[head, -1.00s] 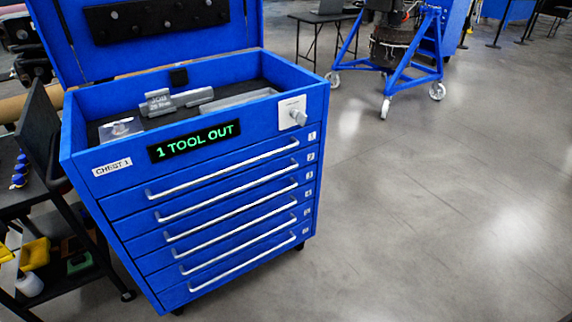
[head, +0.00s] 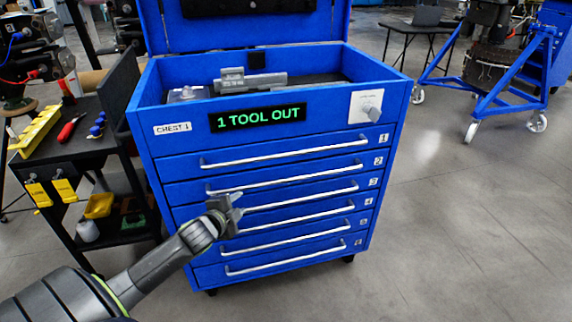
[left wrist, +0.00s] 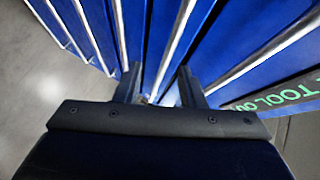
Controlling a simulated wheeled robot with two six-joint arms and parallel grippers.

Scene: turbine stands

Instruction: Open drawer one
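The blue tool chest (head: 140,125) stands with its lid up and its drawers shut. Drawer one is the top drawer, marked 1, with a long silver handle (head: 284,155) under the green "1 TOOL OUT" display (head: 257,115). My left gripper (head: 230,208) is in front of the chest's left side, lower than drawer one's handle. In the left wrist view its two fingers (left wrist: 159,90) are apart, with a silver handle (left wrist: 174,48) running down toward the gap. The handle nearer the display (left wrist: 265,55) lies right of the fingers. Contact cannot be told. My right gripper is out of view.
A white panel with a knob (head: 367,107) is at the chest's upper right. A black cart (head: 92,148) with yellow trays and tools stands close on the left. A blue wheeled stand (head: 510,85) is at the back right. Floor right of the chest is clear.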

